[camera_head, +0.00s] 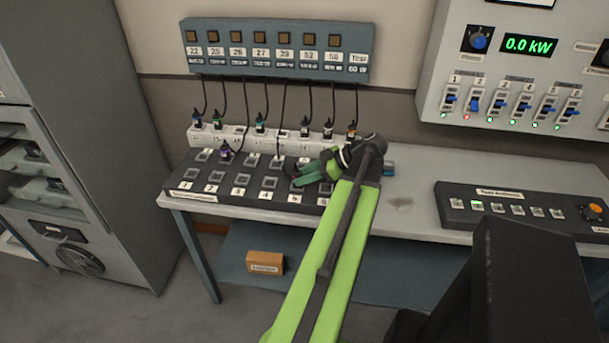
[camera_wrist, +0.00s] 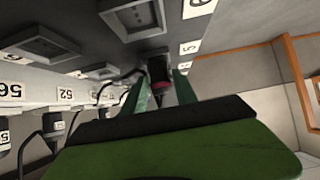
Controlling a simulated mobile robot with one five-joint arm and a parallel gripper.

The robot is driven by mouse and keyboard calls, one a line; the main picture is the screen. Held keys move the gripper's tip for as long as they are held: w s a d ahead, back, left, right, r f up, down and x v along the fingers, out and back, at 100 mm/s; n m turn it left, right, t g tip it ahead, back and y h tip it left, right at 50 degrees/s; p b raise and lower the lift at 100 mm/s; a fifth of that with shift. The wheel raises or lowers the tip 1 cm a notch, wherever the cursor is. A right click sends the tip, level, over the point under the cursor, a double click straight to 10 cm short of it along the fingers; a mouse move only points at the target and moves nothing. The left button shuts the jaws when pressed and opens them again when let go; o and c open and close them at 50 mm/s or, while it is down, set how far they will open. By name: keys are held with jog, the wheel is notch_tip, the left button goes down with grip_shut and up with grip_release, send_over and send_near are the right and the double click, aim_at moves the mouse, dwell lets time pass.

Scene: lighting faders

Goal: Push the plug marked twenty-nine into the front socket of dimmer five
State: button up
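My gripper (camera_head: 298,176) is low over the right part of the black dimmer panel (camera_head: 180,197), its green fingers pointing left. In the wrist view a dark plug with a red-pink band (camera_wrist: 160,75) is between the fingertips, which appear closed on its sides. Its marking is not readable. A cable loops to it from the left. In the head view the cable under the label that looks like 29 (camera_head: 285,54) runs down toward the gripper. The held plug is hidden there. The panel's sockets stand in two rows; the front socket of five is at the right, partly behind my gripper.
A white strip (camera_head: 200,137) behind the panel holds several plugs with hanging cables. A purple-banded plug (camera_head: 226,151) stands in the panel's back row at left. A breaker box (camera_head: 515,75) hangs above.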

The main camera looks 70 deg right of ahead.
jog(key=o, duration=0.5)
jog(key=shift+c, duration=0.2)
jog(key=p+v, duration=1)
jog(key=v, duration=0.7)
jog(key=shift+s, duration=0.1)
